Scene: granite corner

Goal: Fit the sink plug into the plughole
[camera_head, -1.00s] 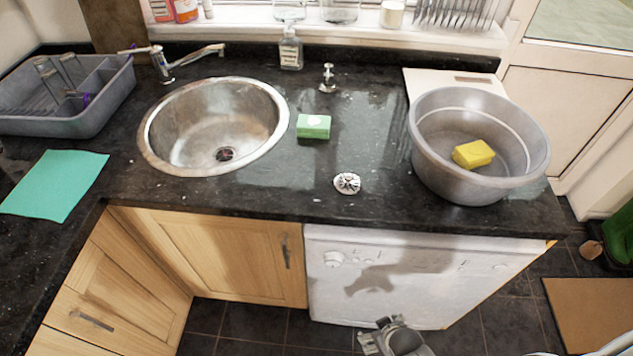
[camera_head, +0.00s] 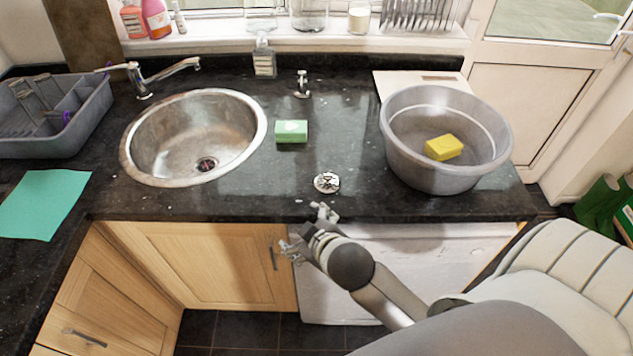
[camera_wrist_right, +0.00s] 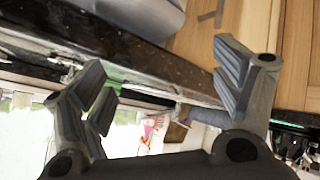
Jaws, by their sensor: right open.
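A small round metal disc with dark slots, which looks like the sink plug (camera_head: 327,183), lies on the black worktop close to its front edge. The plughole (camera_head: 206,164) is a dark round opening in the floor of the round steel sink (camera_head: 160,170), to the left. My right gripper (camera_head: 305,230) is open and empty in front of the worktop edge, just below and left of the disc, apart from it. In the right wrist view its two fingers (camera_wrist_right: 165,88) are spread wide with nothing between them. My left gripper is not in view.
A green sponge box (camera_head: 291,131) lies between sink and disc. A grey basin (camera_head: 390,155) with a yellow sponge (camera_head: 443,147) stands right. A small chrome fitting (camera_head: 302,85) and a soap bottle (camera_head: 264,58) stand behind. The tap (camera_head: 150,78) is behind the sink.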

